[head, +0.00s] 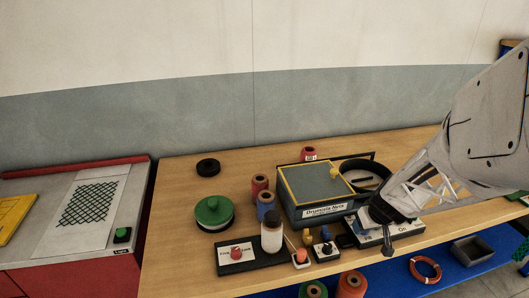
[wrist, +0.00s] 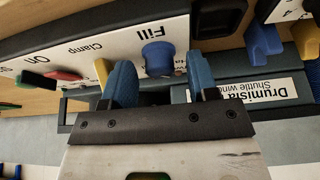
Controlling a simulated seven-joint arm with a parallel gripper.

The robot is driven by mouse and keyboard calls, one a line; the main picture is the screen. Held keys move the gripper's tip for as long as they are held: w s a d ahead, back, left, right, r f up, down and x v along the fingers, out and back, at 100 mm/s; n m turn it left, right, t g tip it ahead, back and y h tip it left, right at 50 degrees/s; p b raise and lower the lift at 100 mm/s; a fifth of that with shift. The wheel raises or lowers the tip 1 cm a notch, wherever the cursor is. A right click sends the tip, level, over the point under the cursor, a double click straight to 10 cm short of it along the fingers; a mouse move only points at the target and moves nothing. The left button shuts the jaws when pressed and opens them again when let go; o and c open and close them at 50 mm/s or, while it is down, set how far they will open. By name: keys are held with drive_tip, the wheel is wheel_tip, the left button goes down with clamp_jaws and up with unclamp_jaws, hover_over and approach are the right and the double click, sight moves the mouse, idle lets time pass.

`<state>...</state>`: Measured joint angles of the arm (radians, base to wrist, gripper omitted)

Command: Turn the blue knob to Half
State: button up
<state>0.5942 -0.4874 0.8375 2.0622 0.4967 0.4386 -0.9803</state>
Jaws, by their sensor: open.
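A blue knob (wrist: 158,57) sits on a white panel (wrist: 120,42) under the label "Fill" in the wrist view. No "Half" mark is readable. My gripper (wrist: 161,80) is open, its two blue fingers spread to either side of the knob in the picture, with nothing held. I cannot tell whether they touch the knob. In the head view my gripper (head: 387,236) is low over the labelled panel (head: 407,228) and hides much of it, including the blue knob. A second blue knob or lever (wrist: 263,38) stands on another panel in the wrist view.
A yellow knob (wrist: 101,73) labelled "Clamp" and a red knob (wrist: 64,75) are beside the blue one. The grey-blue "Drumista Nets" box (head: 314,196) stands left of my gripper. A small panel (head: 318,256), a bottle (head: 271,235) and spools (head: 265,200) stand farther left.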

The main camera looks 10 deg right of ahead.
drive_tip(key=shift+a+m+g+h, duration=0.15)
drive_tip(key=shift+m+h, duration=0.2)
drive_tip(key=shift+m, duration=0.65)
drive_tip(key=shift+m+g+h, duration=0.15)
drive_tip(key=shift+m+h, duration=0.2)
drive_tip(key=shift+m, duration=0.65)
drive_tip(key=shift+w+a+m+g+h, duration=0.15)
drive_tip(key=shift+m+h, duration=0.3)
drive_tip(key=shift+m, duration=0.75)
drive_tip(key=shift+d+m+g+h, duration=0.1)
drive_tip(key=shift+m+g+h, duration=0.25)
drive_tip(key=shift+m, duration=0.85)
drive_tip(key=shift+m, duration=0.5)
